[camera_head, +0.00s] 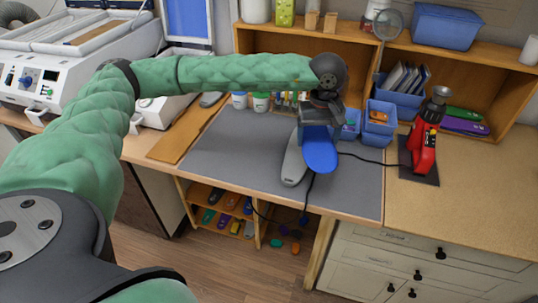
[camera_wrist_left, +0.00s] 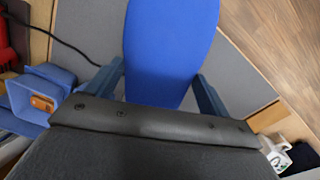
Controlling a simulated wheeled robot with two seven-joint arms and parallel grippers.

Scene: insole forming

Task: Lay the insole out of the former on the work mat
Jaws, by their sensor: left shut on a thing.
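My left gripper (camera_head: 318,108) is above the grey work mat (camera_head: 230,150), toward its right side. It is shut on a blue insole (camera_head: 320,152), which reaches out from the gripper toward the front of the mat. In the left wrist view the blue insole (camera_wrist_left: 170,50) lies between the two fingers of the gripper (camera_wrist_left: 162,82). A grey insole-shaped piece (camera_head: 293,162) is just left of the blue insole, over the mat. I cannot tell if the blue insole touches the mat. My right gripper is not in view.
A white machine (camera_head: 50,75) with a control panel stands at the left. Blue bins (camera_head: 379,120) and a red tool (camera_head: 424,145) on a dark pad are right of the gripper. A black cable (camera_head: 365,157) crosses the mat. The mat's left part is clear.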

